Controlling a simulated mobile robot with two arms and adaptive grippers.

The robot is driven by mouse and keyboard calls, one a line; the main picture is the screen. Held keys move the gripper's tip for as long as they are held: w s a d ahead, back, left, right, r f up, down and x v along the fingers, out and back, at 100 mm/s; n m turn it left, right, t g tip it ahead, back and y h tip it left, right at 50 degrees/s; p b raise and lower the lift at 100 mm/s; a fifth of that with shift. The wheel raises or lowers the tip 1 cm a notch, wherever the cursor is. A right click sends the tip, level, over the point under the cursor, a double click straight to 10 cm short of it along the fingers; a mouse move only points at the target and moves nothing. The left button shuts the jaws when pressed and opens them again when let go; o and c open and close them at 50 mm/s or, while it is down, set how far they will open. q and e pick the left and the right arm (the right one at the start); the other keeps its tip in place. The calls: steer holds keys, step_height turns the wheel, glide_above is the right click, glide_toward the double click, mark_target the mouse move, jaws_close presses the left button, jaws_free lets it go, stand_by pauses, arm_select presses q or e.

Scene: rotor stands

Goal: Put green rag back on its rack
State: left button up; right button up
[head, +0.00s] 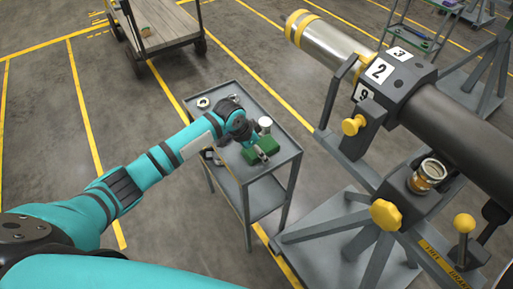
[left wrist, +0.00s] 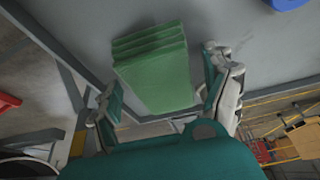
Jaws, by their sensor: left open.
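The green rag (head: 265,149) lies folded on the top of a small grey cart (head: 283,158) in the head view. My left gripper (head: 250,142) is at the cart top, right by the rag and partly covering it. In the left wrist view the rag (left wrist: 155,68) shows as a stack of folded layers between the two spread fingers of my left gripper (left wrist: 165,98). The fingers are open, with a gap visible on the rag's left side; contact on the right side I cannot tell. My right gripper is not in view. I cannot make out which thing is the rag's rack.
A white cup-like thing (head: 265,124) stands close behind the rag, and a small ring (head: 203,102) lies at the cart's far left corner. A large stand with a metal cylinder (head: 330,45) fills the right. A wooden trolley (head: 165,28) is at the back. Floor left is clear.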

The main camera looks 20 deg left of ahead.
arm_select(q)
steer(key=v, duration=1.2)
steer(key=shift+r, duration=0.2)
